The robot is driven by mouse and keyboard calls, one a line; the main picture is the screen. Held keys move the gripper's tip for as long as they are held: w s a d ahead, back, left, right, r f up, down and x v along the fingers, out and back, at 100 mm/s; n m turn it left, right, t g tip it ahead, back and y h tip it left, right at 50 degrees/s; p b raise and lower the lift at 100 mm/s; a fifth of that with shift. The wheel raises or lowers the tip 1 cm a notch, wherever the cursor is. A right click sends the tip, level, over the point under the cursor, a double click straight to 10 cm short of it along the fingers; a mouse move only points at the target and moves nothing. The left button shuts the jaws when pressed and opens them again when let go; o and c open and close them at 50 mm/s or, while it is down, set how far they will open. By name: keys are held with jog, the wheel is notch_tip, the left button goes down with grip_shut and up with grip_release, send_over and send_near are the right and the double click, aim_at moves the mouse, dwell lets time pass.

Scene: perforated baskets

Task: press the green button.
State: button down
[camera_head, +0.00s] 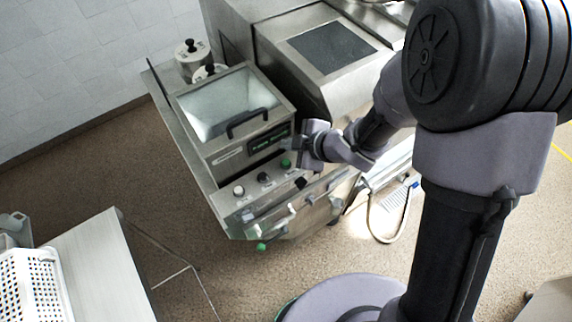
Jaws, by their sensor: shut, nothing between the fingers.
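The green button (285,163) is a small round cap on the metal control panel of the machine, at the right end of a row with a white button (238,190) and a black button (263,177). My gripper (302,150) is shut and empty, close to the green button on its upper right in the picture. Whether it touches the button cannot be told from this angle. Another green round part (262,246) sits low at the machine's front edge.
The machine has a glass lid (228,103) with a black handle (247,122) and a lit display (268,140) beside the buttons. Lidded metal pots (191,58) stand behind it. A table (103,265) with a white perforated basket (32,283) is at lower left. Floor lies between.

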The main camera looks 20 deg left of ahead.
aim_at(289, 164)
notch_tip(289, 164, down, 6)
jog(key=b, duration=0.4)
jog(key=shift+r, duration=0.25)
jog(key=shift+f, duration=0.1)
dwell(1.4)
jog(key=shift+f+b, duration=0.3)
jog(key=shift+b, duration=0.1)
jog(key=shift+f+b, duration=0.5)
dwell(0.4)
dwell(0.3)
jog(key=shift+r+p, duration=0.85)
jog(key=shift+r, duration=0.1)
notch_tip(289, 164, up, 5)
jog(key=p, duration=0.4)
jog(key=shift+r+p, duration=0.15)
jog(key=shift+p, duration=0.2)
